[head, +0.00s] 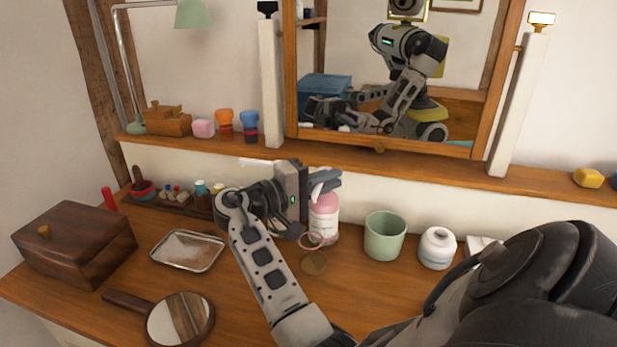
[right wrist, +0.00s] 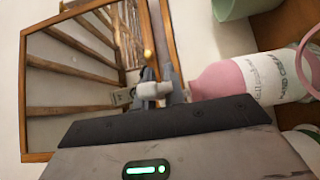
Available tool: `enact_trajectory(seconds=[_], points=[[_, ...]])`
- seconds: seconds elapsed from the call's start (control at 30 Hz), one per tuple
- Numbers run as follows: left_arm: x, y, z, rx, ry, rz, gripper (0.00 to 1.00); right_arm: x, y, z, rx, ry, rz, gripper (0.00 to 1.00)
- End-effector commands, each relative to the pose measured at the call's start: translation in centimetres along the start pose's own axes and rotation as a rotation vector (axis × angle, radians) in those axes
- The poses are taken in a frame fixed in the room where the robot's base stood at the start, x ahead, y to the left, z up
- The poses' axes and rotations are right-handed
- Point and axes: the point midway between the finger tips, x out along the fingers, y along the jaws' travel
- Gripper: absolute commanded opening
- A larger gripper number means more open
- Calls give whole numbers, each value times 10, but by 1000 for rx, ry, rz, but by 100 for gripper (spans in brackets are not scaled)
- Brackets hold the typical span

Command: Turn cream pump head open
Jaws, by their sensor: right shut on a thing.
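A pink cream bottle (head: 323,222) with a white label stands on the dressing table. It also shows in the right wrist view (right wrist: 227,80), lying sideways in that picture. Its pale pump head (right wrist: 152,90) shows between my fingers, and a bit of it shows in the head view (head: 325,184). My right gripper (head: 328,182) comes in from the left side of the bottle top and is shut on the pump head. In the right wrist view the gripper (right wrist: 163,88) has its fingers at either side of the head. My left gripper does not show.
A green cup (head: 385,236) and a white jar (head: 437,248) stand right of the bottle. A metal tray (head: 187,251), a hand mirror (head: 180,320) and a wooden box (head: 75,243) lie left. A shelf (head: 400,163) with a framed mirror runs behind.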

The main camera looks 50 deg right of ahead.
Motion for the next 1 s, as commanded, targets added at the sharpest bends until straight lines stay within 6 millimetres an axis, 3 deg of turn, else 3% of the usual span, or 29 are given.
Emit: enact_trajectory(seconds=[0.47,0.5,0.57,0.6,0.87,1.0], points=[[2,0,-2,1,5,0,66,5,0,3,0,-28,1,0],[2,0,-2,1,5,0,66,5,0,3,0,-28,1,14],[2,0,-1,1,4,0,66,5,0,3,0,-28,1,31],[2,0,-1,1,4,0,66,4,0,3,0,-27,1,34],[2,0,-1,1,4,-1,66,3,0,2,0,-25,1,34],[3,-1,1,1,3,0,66,-7,-1,1,-1,-22,-1,34]])
